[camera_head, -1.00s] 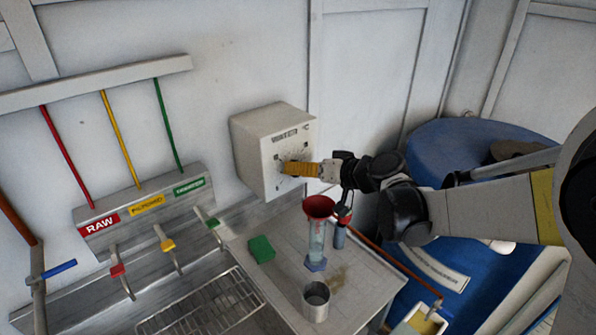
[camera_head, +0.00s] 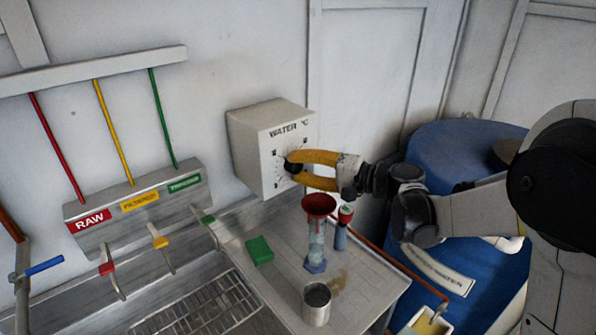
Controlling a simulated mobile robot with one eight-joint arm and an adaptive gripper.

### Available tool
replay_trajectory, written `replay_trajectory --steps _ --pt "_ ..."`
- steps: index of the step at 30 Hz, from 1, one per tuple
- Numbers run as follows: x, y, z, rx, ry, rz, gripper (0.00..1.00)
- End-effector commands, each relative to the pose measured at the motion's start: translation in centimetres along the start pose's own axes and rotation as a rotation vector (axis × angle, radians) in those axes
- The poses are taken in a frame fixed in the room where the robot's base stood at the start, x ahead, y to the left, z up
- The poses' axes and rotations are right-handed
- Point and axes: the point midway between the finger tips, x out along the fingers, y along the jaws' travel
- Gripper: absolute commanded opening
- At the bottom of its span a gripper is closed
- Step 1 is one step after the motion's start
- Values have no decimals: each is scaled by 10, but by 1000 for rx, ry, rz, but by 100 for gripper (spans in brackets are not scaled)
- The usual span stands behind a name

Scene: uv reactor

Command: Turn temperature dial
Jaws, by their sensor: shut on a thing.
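The temperature dial (camera_head: 291,168) is a dark round knob on the front face of a white wall box (camera_head: 257,145) marked "WATER °C". Scale marks show around it. My gripper (camera_head: 297,168) has yellow fingers and reaches in from the right. Its fingers are spread around the dial and shut on it, one above and one below. The fingers hide part of the dial face, and I cannot read a pointer.
Below the box, a metal counter holds a red funnel on a clear cylinder (camera_head: 317,235), a green sponge (camera_head: 259,250) and a metal cup (camera_head: 316,303). Red, yellow and green taps stand at left. A blue barrel (camera_head: 450,160) is at right.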

Motion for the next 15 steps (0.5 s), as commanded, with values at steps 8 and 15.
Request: replay_trajectory --steps 8,15 --pt "1 1 0 140 -11 -62 3" --pt "0 0 0 196 -15 -87 3"
